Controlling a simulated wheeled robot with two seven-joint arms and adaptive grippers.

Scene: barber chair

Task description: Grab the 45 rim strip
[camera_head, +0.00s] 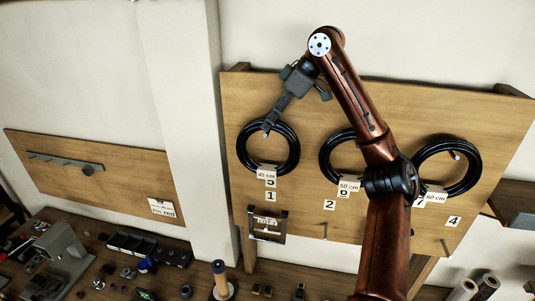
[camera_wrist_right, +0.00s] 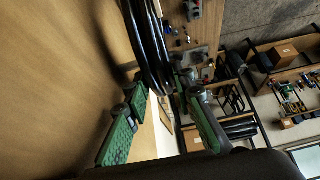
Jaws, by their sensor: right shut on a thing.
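The 45 rim strip is a black coiled ring (camera_head: 241,148) with a "45 cm" tag (camera_head: 267,171). It hangs on the wooden board at peg 1. My right gripper (camera_head: 268,124) reaches down to the top of this ring and is shut on it. In the right wrist view, the black strands (camera_wrist_right: 150,45) run between the green-padded fingers (camera_wrist_right: 160,90). The exact contact is partly hidden. My left gripper is not in view.
Two more black rings hang to the right, one tagged "50 cm" (camera_head: 348,186) and one "60 cm" (camera_head: 436,198). My right arm covers part of the middle ring. A cluttered workbench (camera_head: 195,285) runs below the board (camera_head: 490,115).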

